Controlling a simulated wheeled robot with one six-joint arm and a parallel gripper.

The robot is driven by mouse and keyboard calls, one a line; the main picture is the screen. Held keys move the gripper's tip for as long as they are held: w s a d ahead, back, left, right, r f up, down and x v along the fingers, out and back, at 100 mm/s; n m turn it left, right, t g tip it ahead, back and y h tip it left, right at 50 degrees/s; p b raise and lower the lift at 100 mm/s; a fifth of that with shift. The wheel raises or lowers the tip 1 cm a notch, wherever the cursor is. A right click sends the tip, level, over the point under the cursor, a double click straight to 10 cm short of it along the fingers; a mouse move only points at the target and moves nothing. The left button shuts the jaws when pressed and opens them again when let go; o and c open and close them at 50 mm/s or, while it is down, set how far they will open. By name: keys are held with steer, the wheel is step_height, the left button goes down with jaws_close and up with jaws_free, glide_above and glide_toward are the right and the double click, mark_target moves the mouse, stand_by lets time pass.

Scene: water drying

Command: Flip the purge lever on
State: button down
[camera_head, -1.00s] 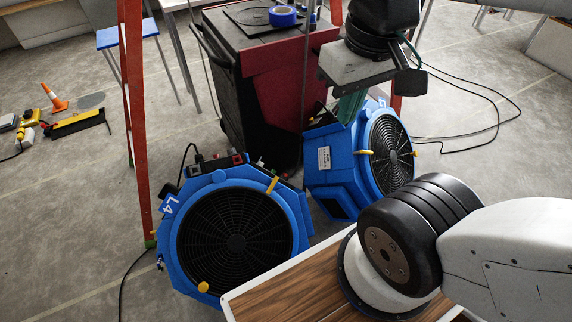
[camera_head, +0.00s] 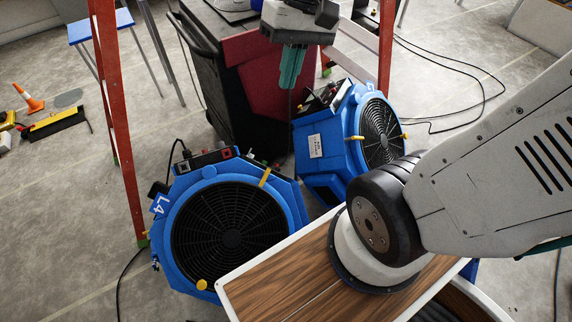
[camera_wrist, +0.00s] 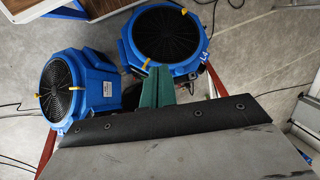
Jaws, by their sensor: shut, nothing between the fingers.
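I cannot make out a purge lever for certain. A blue fan marked L4 (camera_head: 290,215) stands at the front, with a dark control strip (camera_head: 205,160) holding small red and black parts along its top. A second blue fan (camera_head: 318,165) stands to its right, with small controls (camera_head: 322,98) on its top. Both fans carry yellow tabs and also show in the wrist view, L4 (camera_wrist: 128,52) and the second (camera_wrist: 95,90). My gripper (camera_head: 290,85) has green fingers, shut and empty, pointing down near the second fan's top left. The wrist view shows the fingers (camera_wrist: 158,88) together.
A black and red cart (camera_head: 262,85) stands behind the fans. Red ladder legs (camera_head: 118,120) rise at left and right. A wood-topped surface (camera_head: 290,285) with a white rim is in front. Cables (camera_head: 480,85) lie at the right; open floor (camera_head: 60,220) is at left.

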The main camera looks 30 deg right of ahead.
steer(key=w+d+f+m+t+y, duration=0.1)
steer(key=w+d+f+m+y, duration=0.35)
steer(key=w+f, duration=0.65)
steer(key=w+d+f+m+t+y, duration=0.25)
steer(key=w+d+f, duration=0.25)
steer(key=w+f, duration=0.65)
steer(key=d+f+m+t, duration=0.2)
steer(key=d+f+m, duration=0.1)
steer(key=f, duration=0.6)
steer(key=d+f+m+t, duration=0.2)
steer(key=d+f, duration=0.2)
steer(key=f, duration=0.5)
steer(key=s+d+f+m+t+h, duration=0.1)
steer(key=s+f+m, duration=0.1)
steer(key=f, duration=0.8)
steer(key=s+d+f+m+t+h, duration=0.1)
steer(key=s+d+f+m+t, duration=0.1)
steer(key=f, duration=0.8)
steer(key=shift+s+d+f+m, duration=0.3)
steer(key=shift+s+m, duration=0.5)
steer(key=shift+s, duration=0.2)
steer(key=x, duration=1)
